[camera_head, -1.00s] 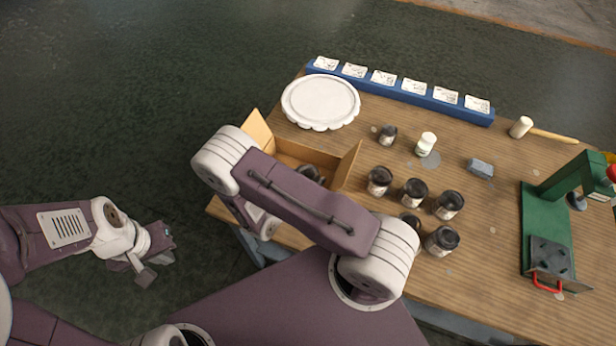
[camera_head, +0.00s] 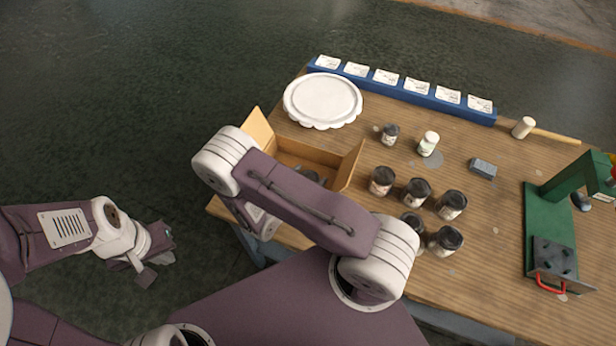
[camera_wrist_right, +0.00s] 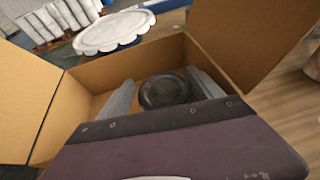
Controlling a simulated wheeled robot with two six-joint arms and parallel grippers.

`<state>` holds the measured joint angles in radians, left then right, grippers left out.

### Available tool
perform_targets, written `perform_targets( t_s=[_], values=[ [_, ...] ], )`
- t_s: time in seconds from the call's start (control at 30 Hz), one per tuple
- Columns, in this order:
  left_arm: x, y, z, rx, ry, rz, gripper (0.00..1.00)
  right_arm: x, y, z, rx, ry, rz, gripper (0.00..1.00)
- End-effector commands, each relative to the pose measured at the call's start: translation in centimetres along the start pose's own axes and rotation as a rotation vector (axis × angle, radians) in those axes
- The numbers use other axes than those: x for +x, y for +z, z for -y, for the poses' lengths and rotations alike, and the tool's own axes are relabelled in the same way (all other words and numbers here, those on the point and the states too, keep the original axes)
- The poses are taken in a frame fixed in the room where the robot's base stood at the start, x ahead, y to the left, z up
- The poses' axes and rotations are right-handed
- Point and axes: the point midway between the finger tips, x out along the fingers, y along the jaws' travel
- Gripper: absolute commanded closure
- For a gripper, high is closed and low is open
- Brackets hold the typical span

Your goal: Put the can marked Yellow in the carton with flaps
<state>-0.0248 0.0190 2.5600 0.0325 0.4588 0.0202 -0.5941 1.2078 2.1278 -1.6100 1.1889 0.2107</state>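The open carton (camera_head: 322,155) with raised flaps stands at the table's left edge, partly hidden behind my right arm. In the right wrist view its brown walls (camera_wrist_right: 225,45) surround my right gripper (camera_wrist_right: 160,78). A can with a dark lid (camera_wrist_right: 164,91) is between the two grey fingers, inside the carton. Narrow gaps seem to show between lid and fingers, so the gripper looks slightly open around it. The can's label is hidden, so I cannot read its mark. My left gripper (camera_head: 155,262) hangs empty left of the table; its opening is unclear.
Several dark-lidded jars (camera_head: 416,192) stand right of the carton, with a white bottle (camera_head: 428,144) behind. A white scalloped disc (camera_head: 322,98), a blue rack with cards (camera_head: 400,88), a mallet (camera_head: 524,127), a grey block (camera_head: 483,168) and a green press (camera_head: 548,225) are around them.

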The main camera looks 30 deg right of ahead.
Motion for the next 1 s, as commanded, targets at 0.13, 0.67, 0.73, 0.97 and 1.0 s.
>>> perform_targets(
  t_s=[0.13,0.67,0.73,0.97,1.0],
  values=[
    [0.2,0.0,0.0,0.0,0.0,0.0,1.0,0.2,-0.7,0.4,0.002,-0.009,-0.016,0.14],
    [-0.7,-0.1,0.0,0.0,0.0,0.0,1.0,-0.2,0.2,0.4,0.002,-0.011,-0.015,0.14],
    [-1.4,-0.2,0.0,0.0,0.0,0.0,1.0,-0.6,1.0,0.4,0.002,-0.009,-0.014,0.14],
    [0.0,0.0,0.0,0.0,0.0,0.0,1.0,-5.5,0.5,0.1,0.003,0.0,-0.013,0.14],
    [0.1,0.0,0.0,0.0,0.0,0.0,1.0,-6.3,0.5,0.0,0.002,0.001,-0.012,0.14]
  ],
)
